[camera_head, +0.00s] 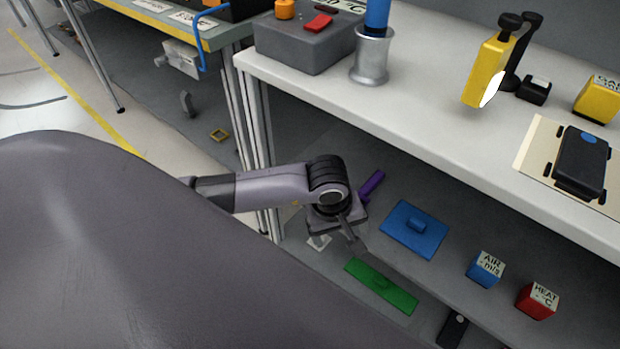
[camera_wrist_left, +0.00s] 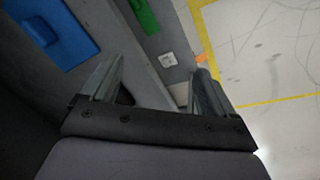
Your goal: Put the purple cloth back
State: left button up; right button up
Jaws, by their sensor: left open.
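A purple piece (camera_head: 371,183), long and narrow in the part that shows, is on the grey lower shelf just right of my left wrist. Part of it is hidden behind my gripper, and I cannot tell if it is the cloth. My left gripper (camera_head: 350,236) is low over the front of the shelf, pointing down between the purple piece and the green plate. In the left wrist view the fingers (camera_wrist_left: 155,85) stand wide apart with nothing between them. No purple shows in the left wrist view.
A small white piece (camera_wrist_left: 167,59) lies beyond my fingers. The white tabletop (camera_head: 440,105) overhangs the shelf.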

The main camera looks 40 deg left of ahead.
pick_arm(q)
jog(key=s+d+n+g+h, duration=0.1)
jog(key=s+d+n+h, duration=0.15)
jog(key=d, duration=0.25)
jog(key=s+d+n+h, duration=0.1)
jog(key=s+d+h, duration=0.2)
jog(key=d+h, duration=0.15)
jog(key=d+r+n+t+h, duration=0.35)
jog(key=r+n+h, duration=0.2)
jog(key=n, duration=0.35)
jog(key=d+r+n+t+h, duration=0.2)
jog(key=d+r+n+h, duration=0.2)
jog(key=r+n, duration=0.35)
jog(key=w+a+f+n+t+y, duration=0.15)
jog(key=a+n+t+y, duration=0.3)
jog(key=n, duration=0.75)
jog(key=w+a+f+n+t+y, duration=0.15)
jog(key=a+n+t+y, duration=0.3)
jog(key=n, duration=0.65)
jog(key=s+a+f+n+g+y, duration=0.2)
jog(key=s+a+f+n, duration=0.2)
jog(key=f+n, duration=0.3)
jog(key=s+a+f+n+g+y, duration=0.3)
jog(key=f+n, duration=0.4)
jog(key=n, duration=0.3)
jog(key=shift+s+a+y, duration=0.35)
jog(key=shift+s+a, duration=0.35)
jog(key=shift+a, duration=0.1)
jog(key=shift+g, duration=0.25)
